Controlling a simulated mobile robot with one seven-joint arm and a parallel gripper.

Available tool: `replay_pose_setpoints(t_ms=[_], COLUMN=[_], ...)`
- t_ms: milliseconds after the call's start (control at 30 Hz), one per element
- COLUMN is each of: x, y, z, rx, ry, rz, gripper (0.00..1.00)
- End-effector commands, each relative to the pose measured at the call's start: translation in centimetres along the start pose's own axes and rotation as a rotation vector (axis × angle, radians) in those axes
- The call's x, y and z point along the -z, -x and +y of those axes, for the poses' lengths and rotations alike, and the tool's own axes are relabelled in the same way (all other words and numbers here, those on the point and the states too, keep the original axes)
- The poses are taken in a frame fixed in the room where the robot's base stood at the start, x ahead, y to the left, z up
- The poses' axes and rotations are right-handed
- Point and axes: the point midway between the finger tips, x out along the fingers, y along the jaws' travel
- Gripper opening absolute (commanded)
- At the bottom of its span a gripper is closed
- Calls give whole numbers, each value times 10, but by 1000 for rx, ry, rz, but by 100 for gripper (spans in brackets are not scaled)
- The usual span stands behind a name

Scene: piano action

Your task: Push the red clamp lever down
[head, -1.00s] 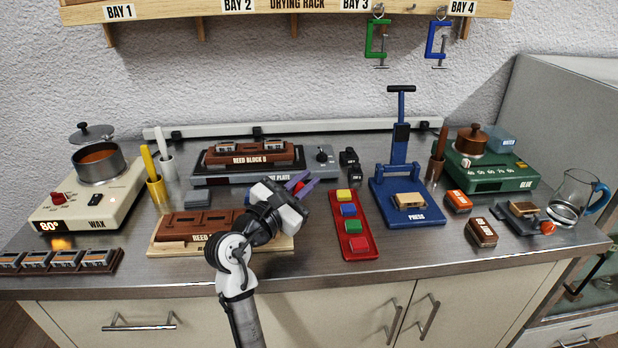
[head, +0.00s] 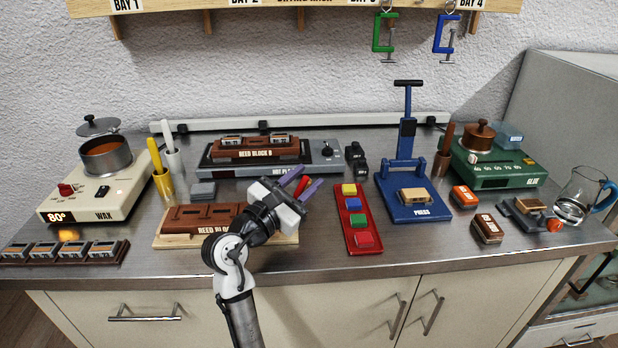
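The red clamp lever (head: 301,186) shows as a short red bar between the purple fingers of my gripper (head: 302,183). Its lower end is hidden behind the gripper's pale body. The fingers are apart, one on each side of the lever in this view. I cannot tell whether they touch it or how near it is in depth. The lever seems to stand at the right end of the wooden base (head: 170,242) that carries a brown reed block (head: 190,222), but my arm covers that spot.
A red tray (head: 355,238) with several coloured blocks lies just right of my gripper. The hot plate (head: 225,173) with another reed block is behind it. A blue press (head: 405,210) stands further right. A yellow cup (head: 162,188) and a wax pot (head: 107,158) are left.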

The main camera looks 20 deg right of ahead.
Motion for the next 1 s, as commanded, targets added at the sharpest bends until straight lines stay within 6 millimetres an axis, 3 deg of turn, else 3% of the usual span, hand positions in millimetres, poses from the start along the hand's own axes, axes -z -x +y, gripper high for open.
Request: replay_pose_setpoints(t_ms=[300,500,700,1000], x=[2,1,0,0], y=[74,107,120,120], z=[0,0,-1,-1], rx=[-5,-3,0,1], ry=[-1,0,-1,0], rz=[1,0,0,-1], gripper=[35,35,35,35])
